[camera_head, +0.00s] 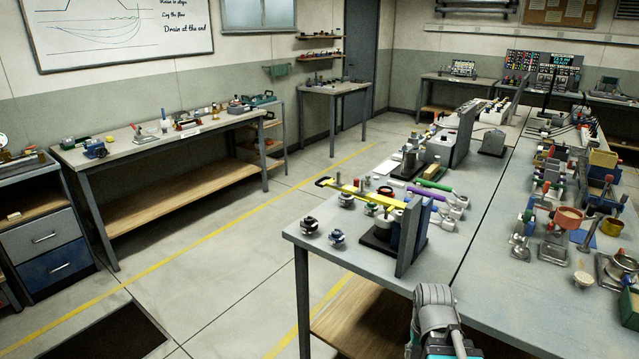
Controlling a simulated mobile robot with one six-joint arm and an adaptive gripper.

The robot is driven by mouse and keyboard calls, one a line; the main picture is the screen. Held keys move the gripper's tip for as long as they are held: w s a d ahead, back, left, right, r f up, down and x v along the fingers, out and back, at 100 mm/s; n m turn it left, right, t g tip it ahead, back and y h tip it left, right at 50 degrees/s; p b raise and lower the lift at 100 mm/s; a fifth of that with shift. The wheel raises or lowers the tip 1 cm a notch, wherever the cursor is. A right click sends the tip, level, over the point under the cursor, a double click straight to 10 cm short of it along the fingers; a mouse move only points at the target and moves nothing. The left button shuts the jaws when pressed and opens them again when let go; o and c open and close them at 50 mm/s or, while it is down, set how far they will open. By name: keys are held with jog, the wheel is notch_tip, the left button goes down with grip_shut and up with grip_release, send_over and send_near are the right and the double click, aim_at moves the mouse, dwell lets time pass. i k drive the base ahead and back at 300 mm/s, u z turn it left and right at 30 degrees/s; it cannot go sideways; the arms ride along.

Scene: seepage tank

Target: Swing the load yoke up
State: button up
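A yellow bar (362,193), which may be the load yoke, reaches out to the left over the near end of the right-hand workbench. It lies nearly level, with a loop-like end at its left tip. It belongs to a bench device with a dark base (383,243) and a grey upright plate (411,236). How the bar joins the plate is too small to tell. A grey and teal part of my arm shows at the bottom, in front of the bench. My gripper is not in view.
Small blue and silver fittings (337,238) stand near the bench (330,266) corner, left of the device. Purple and green bars (432,185) lie behind it. Many small devices fill the bench's right side. Open floor (215,262) lies to the left, with a dark floor opening (110,335).

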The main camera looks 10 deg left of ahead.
aim_at(393, 205)
jog(key=k, duration=1.35)
jog(key=u, duration=0.2)
jog(key=i, duration=0.35)
jog(key=u, duration=0.6)
jog(key=i, duration=1.75)
jog(key=z, duration=0.65)
